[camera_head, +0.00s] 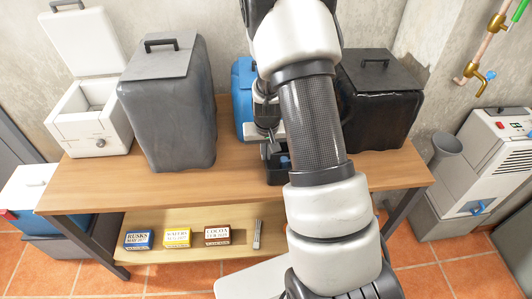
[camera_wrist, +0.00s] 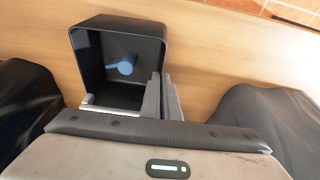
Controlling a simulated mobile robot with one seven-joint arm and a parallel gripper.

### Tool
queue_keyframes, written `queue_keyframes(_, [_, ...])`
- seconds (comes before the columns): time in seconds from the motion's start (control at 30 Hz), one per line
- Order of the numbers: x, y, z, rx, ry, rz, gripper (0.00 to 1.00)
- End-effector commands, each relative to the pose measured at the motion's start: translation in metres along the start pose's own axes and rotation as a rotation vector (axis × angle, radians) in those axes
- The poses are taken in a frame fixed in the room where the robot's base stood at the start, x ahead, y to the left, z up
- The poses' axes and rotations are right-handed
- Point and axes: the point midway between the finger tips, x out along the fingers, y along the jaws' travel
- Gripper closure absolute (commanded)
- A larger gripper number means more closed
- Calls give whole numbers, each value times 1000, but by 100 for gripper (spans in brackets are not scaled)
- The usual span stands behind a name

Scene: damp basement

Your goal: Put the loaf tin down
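The loaf tin (camera_head: 275,177) is a dark, open-topped box under my gripper (camera_head: 268,140), over the middle of the wooden table. In the wrist view the tin (camera_wrist: 92,55) shows its dark inside, with a small blue piece (camera_wrist: 122,64) in it. My gripper (camera_wrist: 163,98) has its two grey fingers close together at the tin's right wall, with that wall seemingly between them. I cannot tell whether the tin's base touches the table. My arm hides part of the table to the right.
On the wooden table (camera_head: 95,187), a grey covered box (camera_head: 170,110) stands left and a black covered box (camera_head: 380,110) right. A blue container (camera_head: 243,95) is behind. A white open box (camera_head: 90,125) is far left. The table front between them is clear.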

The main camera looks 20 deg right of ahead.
Motion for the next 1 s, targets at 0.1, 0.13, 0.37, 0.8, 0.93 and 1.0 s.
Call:
queue_keyframes(0.1, [3,0,0,0,1,0,100])
queue_keyframes(0.13, [4,0,1,0,1,0,100])
queue_keyframes(0.37, [3,0,1,0,-1,0,79])
queue_keyframes(0.8, [-25,0,-1,0,3,0,79])
queue_keyframes(0.93, [-54,-1,-1,0,3,-1,79])
queue_keyframes(1.0, [-70,0,-2,-1,4,-1,79])
